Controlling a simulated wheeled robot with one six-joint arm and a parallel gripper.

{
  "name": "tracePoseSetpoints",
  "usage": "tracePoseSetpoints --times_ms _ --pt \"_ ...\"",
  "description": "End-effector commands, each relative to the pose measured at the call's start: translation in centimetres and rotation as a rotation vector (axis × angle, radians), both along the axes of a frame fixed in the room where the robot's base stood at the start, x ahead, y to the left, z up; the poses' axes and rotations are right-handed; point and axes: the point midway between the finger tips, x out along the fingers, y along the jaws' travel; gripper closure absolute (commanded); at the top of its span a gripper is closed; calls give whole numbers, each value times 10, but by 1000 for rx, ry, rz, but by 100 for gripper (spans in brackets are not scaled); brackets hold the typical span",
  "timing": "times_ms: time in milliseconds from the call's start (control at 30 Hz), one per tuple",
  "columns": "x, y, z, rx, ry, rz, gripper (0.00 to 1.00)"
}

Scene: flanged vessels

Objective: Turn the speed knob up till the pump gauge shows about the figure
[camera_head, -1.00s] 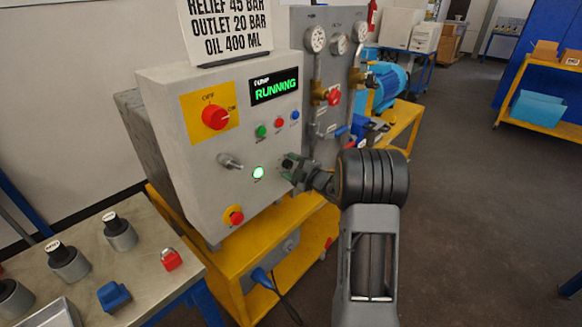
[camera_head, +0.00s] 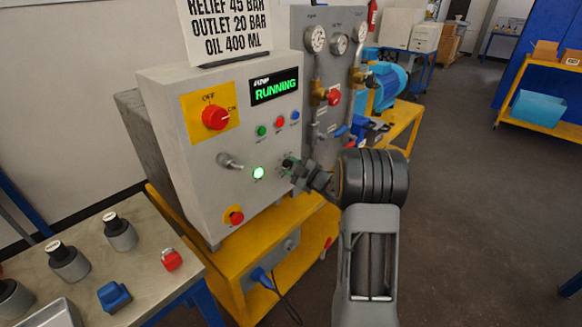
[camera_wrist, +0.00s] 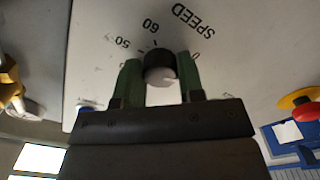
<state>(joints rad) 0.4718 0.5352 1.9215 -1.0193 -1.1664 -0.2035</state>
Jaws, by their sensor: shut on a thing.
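The black speed knob (camera_wrist: 159,66) with a pale front sits on the grey panel. The word SPEED and the numbers 50, 60 and 0 around it appear upside down or tilted in the wrist view. My gripper (camera_wrist: 160,85) has its two green fingers on either side of the knob, shut on it. In the head view my gripper (camera_head: 288,164) reaches the lower right of the control box (camera_head: 205,160) and hides the knob. The pump display (camera_head: 274,86) reads RUNNING in green. The pump gauge (camera_head: 315,38) is on the grey panel behind; its needle is too small to read.
A sign (camera_head: 228,30) on the box gives relief 45 bar, outlet 20 bar and oil 400 ml. A bench (camera_head: 150,238) with weights stands left.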

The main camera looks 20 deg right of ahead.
Motion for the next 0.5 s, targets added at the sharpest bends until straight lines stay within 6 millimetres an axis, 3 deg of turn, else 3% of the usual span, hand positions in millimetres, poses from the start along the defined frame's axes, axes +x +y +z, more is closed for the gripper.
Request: tracePoseSetpoints --times_ms 200,467,500 --pt "0 0 0 114 53 1 88" --pt "0 0 0 117 53 1 88" --pt "0 0 0 117 53 1 62"
